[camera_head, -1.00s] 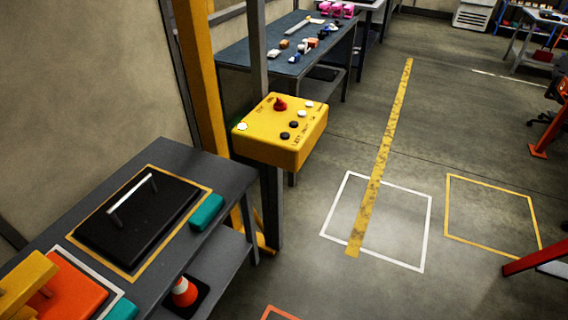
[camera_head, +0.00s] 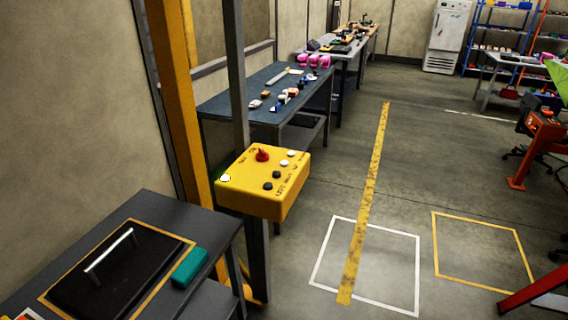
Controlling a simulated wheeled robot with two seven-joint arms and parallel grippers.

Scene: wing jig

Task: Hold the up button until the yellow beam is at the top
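A yellow control box (camera_head: 262,183) is mounted on a grey post left of the middle. Its top carries a red knob (camera_head: 262,154), white buttons (camera_head: 291,153) on the right, black buttons (camera_head: 276,174) and a white round spot (camera_head: 225,178) at the left corner. The lettering is too small to read, so I cannot tell which is the up button. A tall yellow upright (camera_head: 178,110) stands behind the box. I cannot tell whether it belongs to the yellow beam. Neither of my grippers is in view.
A grey table (camera_head: 150,207) at lower left holds a black handled plate (camera_head: 122,267) and a teal block (camera_head: 189,267). A blue-topped bench (camera_head: 228,104) with small parts stands behind the box. Open floor with a white square (camera_head: 400,310) and yellow square outline (camera_head: 480,287) lies right.

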